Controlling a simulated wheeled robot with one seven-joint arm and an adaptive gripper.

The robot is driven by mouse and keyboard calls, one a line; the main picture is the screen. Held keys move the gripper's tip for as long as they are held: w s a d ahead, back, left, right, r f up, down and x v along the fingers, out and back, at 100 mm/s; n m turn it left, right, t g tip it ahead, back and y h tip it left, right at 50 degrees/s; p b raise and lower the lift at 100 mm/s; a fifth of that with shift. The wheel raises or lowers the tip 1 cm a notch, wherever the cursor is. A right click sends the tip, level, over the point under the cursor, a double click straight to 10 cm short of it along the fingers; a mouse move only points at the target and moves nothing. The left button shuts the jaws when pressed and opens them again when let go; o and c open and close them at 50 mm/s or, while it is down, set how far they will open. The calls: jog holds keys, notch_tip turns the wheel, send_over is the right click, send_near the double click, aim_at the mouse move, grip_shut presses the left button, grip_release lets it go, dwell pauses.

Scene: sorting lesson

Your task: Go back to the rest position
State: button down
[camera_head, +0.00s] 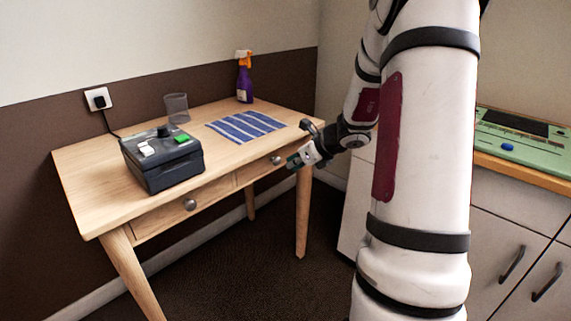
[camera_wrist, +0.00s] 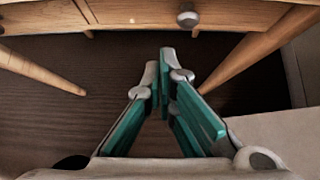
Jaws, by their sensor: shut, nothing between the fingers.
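My gripper (camera_wrist: 166,58) is shut and empty in the wrist view, its teal-padded fingers together at the tips over dark floor. In the head view my gripper (camera_head: 293,163) is in front of the right end of the wooden table (camera_head: 90,165), near the right drawer knob (camera_head: 277,160). It cannot be told whether it touches the table. My white arm fills the right middle of the head view and hides part of the cabinet behind it. In the wrist view the drawer front and a knob (camera_wrist: 188,19) lie beyond the fingertips.
On the table are a dark box (camera_head: 165,170) with white and green pieces on top, a clear cup (camera_head: 177,107), a striped blue cloth (camera_head: 245,126) and a purple spray bottle (camera_head: 244,82). A cabinet (camera_head: 515,215) bearing a green board (camera_head: 525,140) stands at right.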

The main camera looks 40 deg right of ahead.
jog(key=shift+p+v, duration=0.6)
jog(key=shift+v, duration=1.55)
jog(key=a+r+n+g+y, duration=0.1)
jog(key=a+r+n, duration=0.2)
jog(key=a, duration=0.3)
jog(key=s+a+r+n+y, duration=0.1)
jog(key=a+r+n, duration=0.1)
jog(key=a+n, duration=0.25)
jog(key=a+r+n+g+y, duration=0.1)
jog(key=a+r+n+y, duration=0.15)
jog(key=a, duration=0.45)
jog(key=s+a+r+n+g, duration=0.3)
jog(key=s+a+r+n, duration=0.1)
jog(key=s+a+n, duration=0.7)
jog(key=s+a+f+n+g+h, duration=0.1)
jog(key=s+n+g+h, duration=0.1)
jog(key=s+n, duration=0.65)
jog(key=s+a+n+g+h, duration=0.25)
jog(key=s+n, duration=0.25)
jog(key=s, duration=0.7)
notch_tip(320, 180, up, 27)
jog(key=d+t+p, duration=0.2)
jog(key=t+p, duration=0.2)
jog(key=p, duration=2.1)
jog(key=shift+s+r+h+p, duration=0.2)
jog(key=shift+s+h+p, duration=0.2)
jog(key=shift+s, duration=0.05)
